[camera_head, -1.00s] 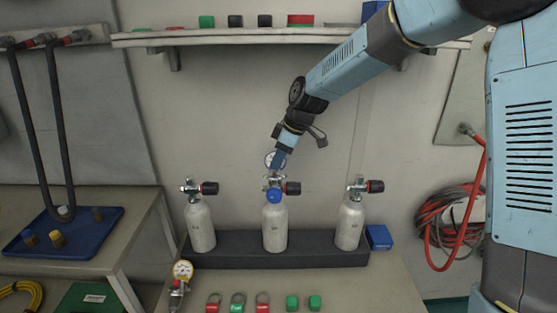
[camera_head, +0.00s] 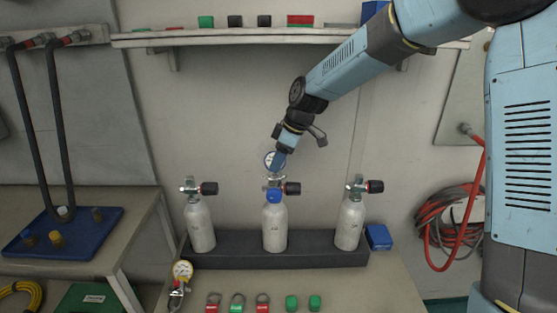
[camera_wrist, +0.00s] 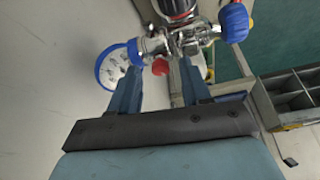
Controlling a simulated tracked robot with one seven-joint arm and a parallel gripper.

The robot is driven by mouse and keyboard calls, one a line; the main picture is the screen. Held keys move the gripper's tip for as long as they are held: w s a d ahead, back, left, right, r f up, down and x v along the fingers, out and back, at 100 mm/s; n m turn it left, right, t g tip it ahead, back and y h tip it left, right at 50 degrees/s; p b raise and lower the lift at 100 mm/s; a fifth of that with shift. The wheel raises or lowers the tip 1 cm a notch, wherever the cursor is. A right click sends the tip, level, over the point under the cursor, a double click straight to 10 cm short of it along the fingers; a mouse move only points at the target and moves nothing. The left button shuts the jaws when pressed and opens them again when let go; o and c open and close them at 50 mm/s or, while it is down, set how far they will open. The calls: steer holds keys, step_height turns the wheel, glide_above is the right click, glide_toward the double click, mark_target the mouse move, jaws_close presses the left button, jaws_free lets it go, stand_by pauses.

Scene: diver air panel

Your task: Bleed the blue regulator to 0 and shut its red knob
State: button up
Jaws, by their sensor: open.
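The blue regulator (camera_wrist: 183,40) is a chrome body on the middle white cylinder (camera_head: 274,228). Its blue knob (camera_head: 274,196) faces the front and also shows at the upper right of the wrist view (camera_wrist: 235,22). Its white gauge (camera_head: 270,160) has a blue rim in the wrist view (camera_wrist: 117,66); the needle is too small to read. The red knob (camera_wrist: 161,67) shows under the body in the wrist view. My gripper (camera_head: 279,161) is open, with its blue fingers on either side of the red knob in the wrist view. I cannot tell whether they touch it.
Two more white cylinders, left (camera_head: 201,228) and right (camera_head: 349,226), stand in the dark rack (camera_head: 320,247), with black valve knobs. A shelf (camera_head: 230,38) runs above my wrist.

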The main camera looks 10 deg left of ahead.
mark_target(282, 175)
steer(key=shift+r, duration=0.1)
steer(key=shift+d+r, duration=0.15)
steer(key=shift+r, duration=0.1)
steer(key=shift+v, duration=1.2)
steer(key=d, duration=1.2)
steer(key=shift+w, duration=0.35)
steer(key=shift+f, duration=0.1)
stand_by(1.9)
